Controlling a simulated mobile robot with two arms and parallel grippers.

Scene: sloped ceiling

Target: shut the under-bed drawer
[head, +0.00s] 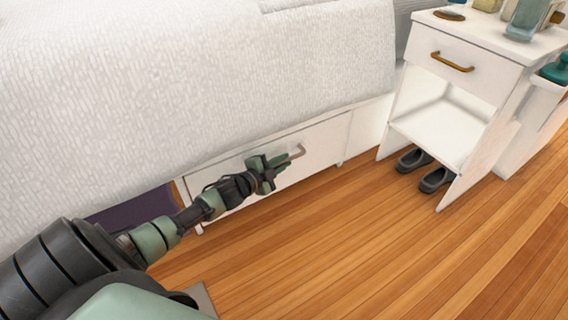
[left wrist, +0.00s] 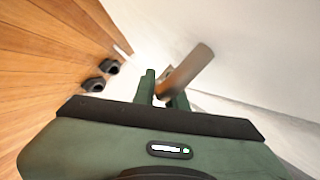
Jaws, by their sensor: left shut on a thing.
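The under-bed drawer (head: 322,146) has a white front below the bed's hanging cover. Its bar handle (head: 297,153) is on the front; in the left wrist view the handle (left wrist: 190,68) is a grey-brown bar. My left gripper (head: 273,168) is at the drawer front, shut on the handle. In the left wrist view its fingertips (left wrist: 163,88) are around the bar's near end. My arm hides part of the drawer front, and the cover hides its top, so I cannot tell how far out it stands. My right gripper is not in view.
A white nightstand (head: 440,128) with an open shelf stands right of the bed (head: 200,80). Dark shoes (head: 436,180) lie beneath it. Something purple (head: 128,207) shows under the bed cover at left. The wooden floor (head: 330,240) before the drawer is clear.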

